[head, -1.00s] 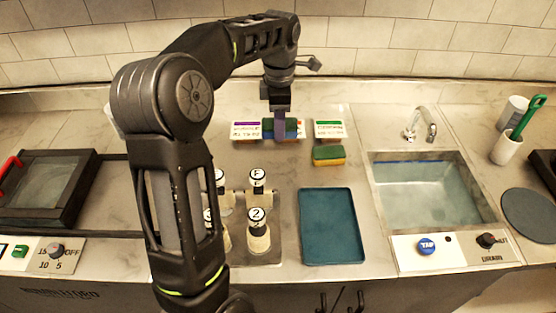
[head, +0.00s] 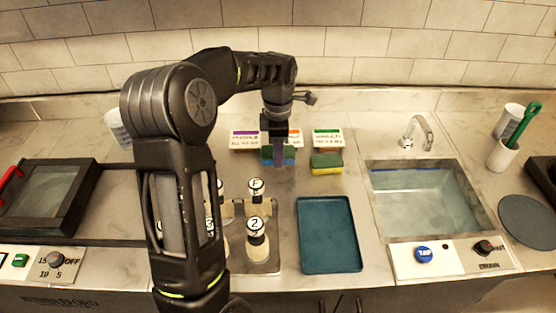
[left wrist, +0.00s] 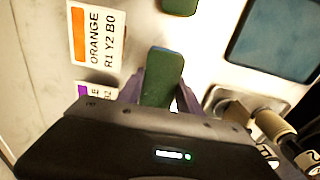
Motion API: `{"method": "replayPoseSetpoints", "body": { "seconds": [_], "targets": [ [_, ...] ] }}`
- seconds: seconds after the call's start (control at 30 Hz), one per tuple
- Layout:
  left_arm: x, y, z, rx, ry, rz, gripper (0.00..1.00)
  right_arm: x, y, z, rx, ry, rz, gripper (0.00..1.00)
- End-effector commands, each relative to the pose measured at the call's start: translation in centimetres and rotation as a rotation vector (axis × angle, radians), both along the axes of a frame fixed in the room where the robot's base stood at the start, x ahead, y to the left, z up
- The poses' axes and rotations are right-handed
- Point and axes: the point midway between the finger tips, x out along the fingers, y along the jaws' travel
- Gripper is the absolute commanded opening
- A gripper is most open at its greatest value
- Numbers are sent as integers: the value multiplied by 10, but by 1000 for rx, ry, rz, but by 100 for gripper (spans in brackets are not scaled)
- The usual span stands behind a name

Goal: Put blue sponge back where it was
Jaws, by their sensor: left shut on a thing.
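The blue sponge with a green top (head: 290,162) is between the fingers of my left gripper (head: 280,155), in front of the orange label card. In the left wrist view the sponge (left wrist: 164,78) shows its green face and a thin blue edge, with the gripper (left wrist: 160,95) shut on it, one finger each side. Whether its underside touches the counter I cannot tell. A yellow sponge with a green top (head: 327,163) sits to its right, in front of the green card. My right gripper is not in view.
The purple card (head: 245,140), orange card (head: 296,136) and green card (head: 327,139) stand in a row behind. A teal tray (head: 327,235) lies in front, bottles (head: 256,230) at left of it, the sink (head: 425,195) at right. Counter before the purple card is clear.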

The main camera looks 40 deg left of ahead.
Motion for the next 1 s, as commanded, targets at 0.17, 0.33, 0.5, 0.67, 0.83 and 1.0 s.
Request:
{"method": "replayPoseSetpoints", "body": {
  "seconds": [0.17,0.33,0.5,0.67,0.83,1.0],
  "targets": [
    [-1,0,-7,-1,2,0,4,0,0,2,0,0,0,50],
    [-1,0,-30,-1,3,0,4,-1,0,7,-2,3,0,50],
    [0,0,-38,-1,-1,-1,4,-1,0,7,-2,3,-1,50],
    [0,0,-38,-1,-1,0,4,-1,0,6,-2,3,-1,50],
    [0,0,-41,-1,-1,0,44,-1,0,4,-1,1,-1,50],
    [0,0,-40,-1,-1,0,58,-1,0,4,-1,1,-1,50]
  ]
}}
